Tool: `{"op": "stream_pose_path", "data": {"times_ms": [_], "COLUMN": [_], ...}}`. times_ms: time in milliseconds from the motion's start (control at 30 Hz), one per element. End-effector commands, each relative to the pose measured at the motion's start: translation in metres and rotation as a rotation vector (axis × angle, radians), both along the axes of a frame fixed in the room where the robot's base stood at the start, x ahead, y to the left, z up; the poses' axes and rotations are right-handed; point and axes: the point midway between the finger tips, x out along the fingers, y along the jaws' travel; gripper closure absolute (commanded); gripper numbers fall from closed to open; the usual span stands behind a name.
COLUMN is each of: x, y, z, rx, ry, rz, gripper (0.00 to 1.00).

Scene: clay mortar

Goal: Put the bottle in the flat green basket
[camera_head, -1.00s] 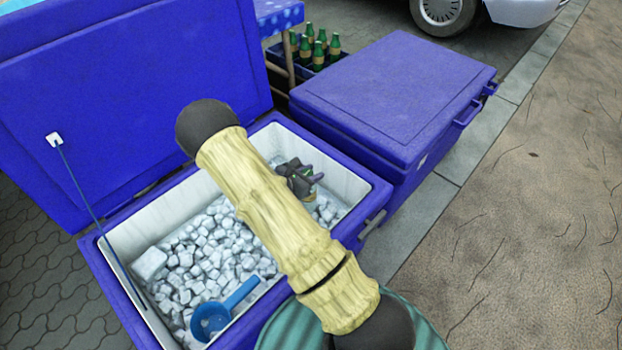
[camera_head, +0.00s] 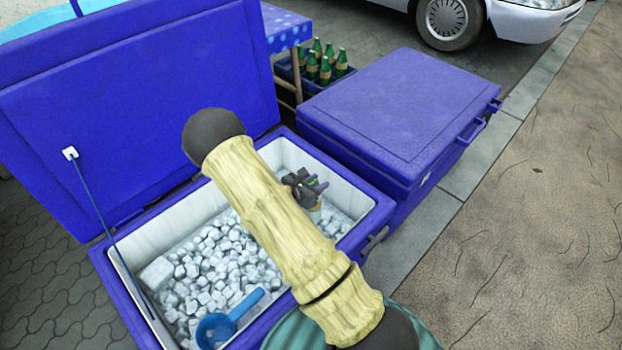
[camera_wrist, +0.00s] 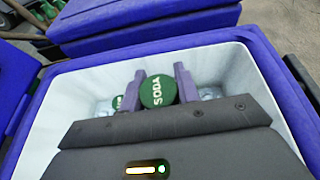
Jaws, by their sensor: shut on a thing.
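A bottle with a green cap marked SODA (camera_wrist: 158,91) stands between the two fingers of my gripper (camera_wrist: 162,86) in the wrist view. My gripper is shut on it. In the head view my gripper (camera_head: 306,188) is over the right part of the open blue cooler (camera_head: 375,222), with only a little of the bottle showing beneath it. A ribbed teal-green surface (camera_head: 285,333) shows at the bottom edge, mostly behind my arm. I cannot tell whether it is the flat green basket; no other candidate shows.
White ice and a blue scoop (camera_head: 218,328) lie in the cooler. Its lid (camera_head: 130,110) stands open. A closed blue cooler (camera_head: 400,110) is beside it. Behind are several green bottles in a crate (camera_head: 345,72). Another green cap (camera_wrist: 117,103) shows left of the held bottle.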

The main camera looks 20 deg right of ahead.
Motion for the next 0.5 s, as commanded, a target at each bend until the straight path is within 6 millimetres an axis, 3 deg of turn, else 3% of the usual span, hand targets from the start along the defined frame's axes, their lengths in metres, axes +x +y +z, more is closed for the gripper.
{"op": "stream_pose_path", "data": {"times_ms": [33, 500], "x": [-0.001, -0.002], "y": [0.000, 0.018], "z": [0.020, 0.097], "rx": [-0.002, -0.003], "ry": [0.003, 0.004], "rz": [0.020, 0.283], "gripper": [1.00, 1.00]}}
